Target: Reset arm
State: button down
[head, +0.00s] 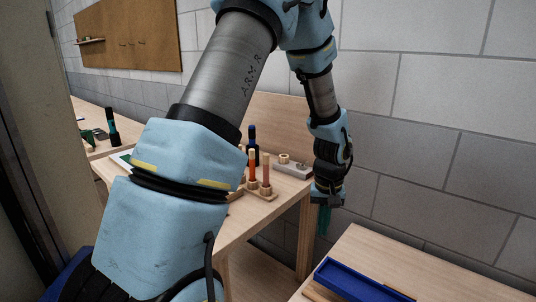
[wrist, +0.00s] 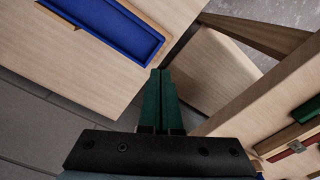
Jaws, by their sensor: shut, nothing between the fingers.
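My arm spans the head view, light blue and grey. My gripper (head: 324,222) hangs from it with dark green fingers pointing down, beside the table's right end and above the gap between the two tables. In the wrist view my gripper (wrist: 160,76) shows its green fingers side by side and closed, with nothing between them. No object touches the fingers.
A wooden table (head: 232,222) holds several upright sticks in a wooden rack (head: 262,193). A blue tray (head: 352,284) lies on the right table (head: 378,250); this tray also shows in the wrist view (wrist: 112,22). A block wall stands behind.

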jog(key=s+a+r, duration=0.2)
jog(key=a+r, duration=0.1)
jog(key=a, duration=0.5)
jog(key=s+a+r+t, duration=0.1)
jog(key=s+a+r, duration=0.1)
jog(key=a, duration=0.6)
jog(key=s+a+r+n, duration=0.1)
jog(key=a+r, duration=0.4)
jog(key=a, duration=0.3)
jog(key=shift+s+a, duration=0.25)
jog(key=shift+s, duration=0.15)
jog(key=shift+r, duration=0.1)
dwell(0.4)
